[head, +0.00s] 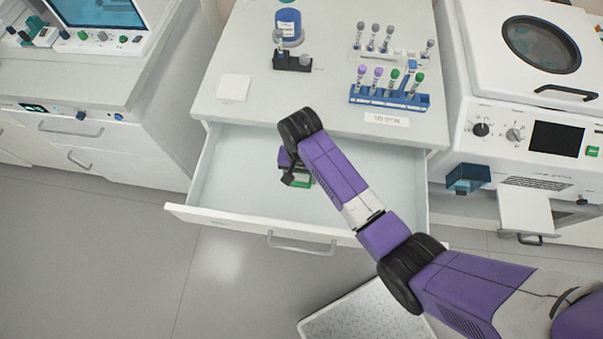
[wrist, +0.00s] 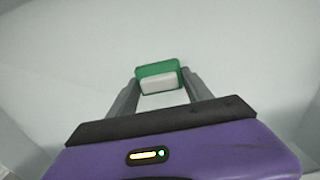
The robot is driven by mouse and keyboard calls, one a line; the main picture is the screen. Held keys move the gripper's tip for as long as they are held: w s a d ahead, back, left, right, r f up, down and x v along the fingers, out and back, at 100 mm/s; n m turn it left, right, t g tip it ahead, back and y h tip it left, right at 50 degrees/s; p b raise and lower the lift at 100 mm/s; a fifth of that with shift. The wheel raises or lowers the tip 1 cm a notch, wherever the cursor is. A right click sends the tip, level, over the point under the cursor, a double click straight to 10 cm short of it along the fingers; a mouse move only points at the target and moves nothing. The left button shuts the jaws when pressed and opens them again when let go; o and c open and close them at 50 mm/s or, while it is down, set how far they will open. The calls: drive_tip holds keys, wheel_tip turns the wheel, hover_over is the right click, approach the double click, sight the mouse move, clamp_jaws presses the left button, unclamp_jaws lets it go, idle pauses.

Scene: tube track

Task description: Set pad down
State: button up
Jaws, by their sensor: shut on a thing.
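My gripper (wrist: 160,86) is shut on a small pad (wrist: 157,69), green on one part and whitish on the other, held between the two grey fingers. My arm covers part of the pad there. In the wrist view the pale drawer floor lies behind the pad. I cannot tell whether the pad touches it.
The drawer looks otherwise empty, with free floor on both sides. On the counter above stand a blue tube rack (head: 390,98), a dark block (head: 292,62), a blue container (head: 289,27) and a white square (head: 234,87). A white machine (head: 540,120) stands to the right.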

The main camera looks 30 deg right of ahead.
sight(301, 176)
drive_tip(key=shift+r, duration=0.1)
drive_tip(key=shift+f, duration=0.2)
drive_tip(key=o, duration=1.3)
drive_tip(key=shift+r, duration=0.1)
wheel_tip(301, 176, up, 12)
drive_tip(key=shift+r+b, duration=0.1)
drive_tip(key=shift+b, duration=0.3)
